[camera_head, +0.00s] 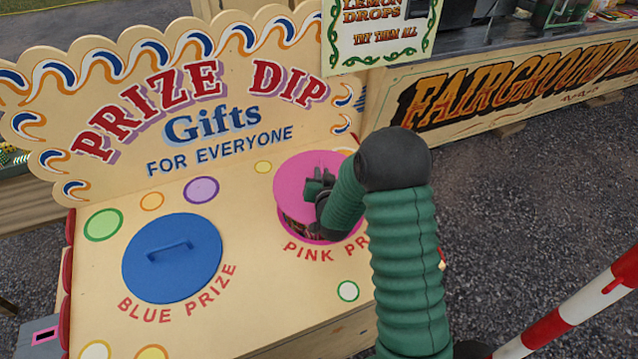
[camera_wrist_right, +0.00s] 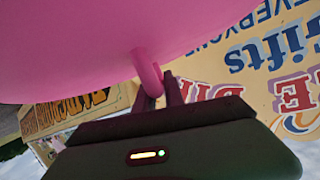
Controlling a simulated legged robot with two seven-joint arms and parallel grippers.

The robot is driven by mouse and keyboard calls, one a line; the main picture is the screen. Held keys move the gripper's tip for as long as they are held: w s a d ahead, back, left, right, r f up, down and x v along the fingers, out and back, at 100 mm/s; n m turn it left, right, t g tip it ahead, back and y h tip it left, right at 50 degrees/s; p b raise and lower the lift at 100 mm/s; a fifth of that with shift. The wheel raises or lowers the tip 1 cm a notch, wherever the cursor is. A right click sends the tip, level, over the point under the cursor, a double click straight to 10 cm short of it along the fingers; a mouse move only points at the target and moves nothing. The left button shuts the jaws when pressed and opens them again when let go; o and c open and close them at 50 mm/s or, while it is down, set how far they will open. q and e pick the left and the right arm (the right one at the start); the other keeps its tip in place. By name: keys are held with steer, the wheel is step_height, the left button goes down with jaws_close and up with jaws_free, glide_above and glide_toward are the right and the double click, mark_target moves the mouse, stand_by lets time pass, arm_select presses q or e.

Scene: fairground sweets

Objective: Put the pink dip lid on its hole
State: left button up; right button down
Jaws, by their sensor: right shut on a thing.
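The pink lid (camera_head: 291,182) is a flat disc over the back part of the pink prize hole (camera_head: 299,230). A dark strip of the opening and part of its pink rim show below the lid's near edge. My right gripper (camera_head: 316,188) is shut on the lid's handle, on the disc's upper side. In the wrist view the pink lid (camera_wrist_right: 90,45) fills the upper left, and its looped handle (camera_wrist_right: 148,75) sits between the fingers (camera_wrist_right: 160,92). The lid appears raised above the board; the exact gap cannot be told. My left gripper is not in view.
The blue lid (camera_head: 172,258) with its handle lies on the board at left. The upright Prize Dip sign (camera_head: 215,100) stands behind the board. A Lemon Drops sign (camera_head: 377,35) is at the top. A red-and-white pole (camera_head: 575,305) is at lower right.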

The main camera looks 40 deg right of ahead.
steer(key=f+b, duration=0.1)
steer(key=f, duration=0.1)
steer(key=d+f+b, duration=0.1)
steer(key=shift+d+f+b, duration=0.15)
steer(key=shift+f+b, duration=0.15)
steer(key=shift+f, duration=0.1)
steer(key=f+b, duration=0.1)
steer(key=a+f+b, duration=0.1)
steer(key=f, duration=0.1)
steer(key=shift+w+b, duration=0.2)
steer(key=shift+b, duration=0.2)
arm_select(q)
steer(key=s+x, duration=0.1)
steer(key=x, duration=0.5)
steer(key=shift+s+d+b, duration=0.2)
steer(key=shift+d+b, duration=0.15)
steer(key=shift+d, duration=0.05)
arm_select(e)
steer(key=shift+d+f, duration=0.3)
steer(key=shift+f, duration=0.35)
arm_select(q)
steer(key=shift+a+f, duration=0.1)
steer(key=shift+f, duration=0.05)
arm_select(e)
steer(key=shift+a+r, duration=0.1)
steer(key=shift+a, duration=0.05)
steer(key=shift+s+a, duration=0.25)
steer(key=shift+a, duration=0.1)
